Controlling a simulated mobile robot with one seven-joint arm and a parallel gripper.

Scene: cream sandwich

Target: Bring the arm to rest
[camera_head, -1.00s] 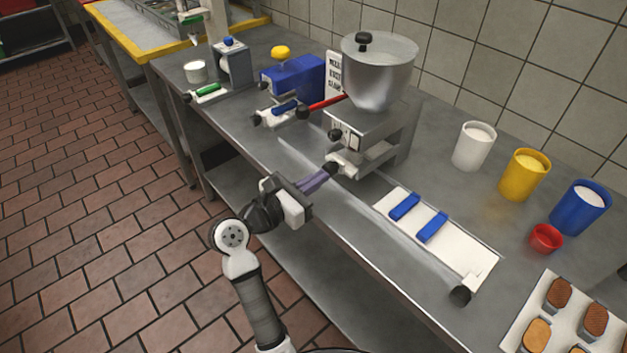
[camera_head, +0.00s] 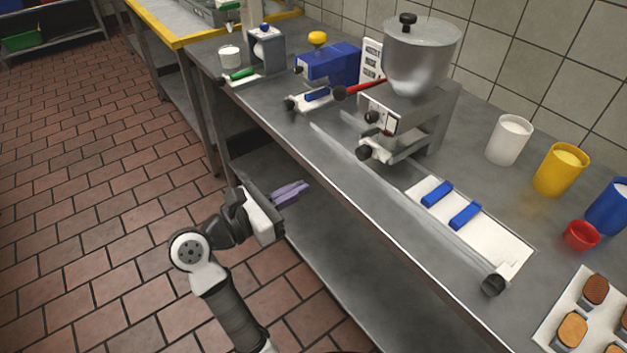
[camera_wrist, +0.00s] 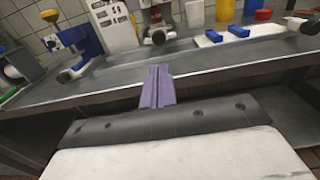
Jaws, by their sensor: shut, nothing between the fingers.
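My gripper (camera_head: 300,189) is shut and empty, its purple fingers pressed together. In the head view it hangs in front of the long steel counter (camera_head: 330,165), over the aisle side and apart from the counter's front edge. The wrist view also shows the closed fingers (camera_wrist: 158,82), pointing toward the counter's front edge. My arm is bent at the lower left of the head view, above the brick floor.
On the counter stand a steel hopper machine (camera_head: 420,65), a blue device (camera_head: 328,65), and a white board (camera_head: 497,250) with two blue bars. White (camera_head: 508,142) and yellow (camera_head: 558,170) cups stand behind. The brick floor (camera_head: 90,200) at left is clear.

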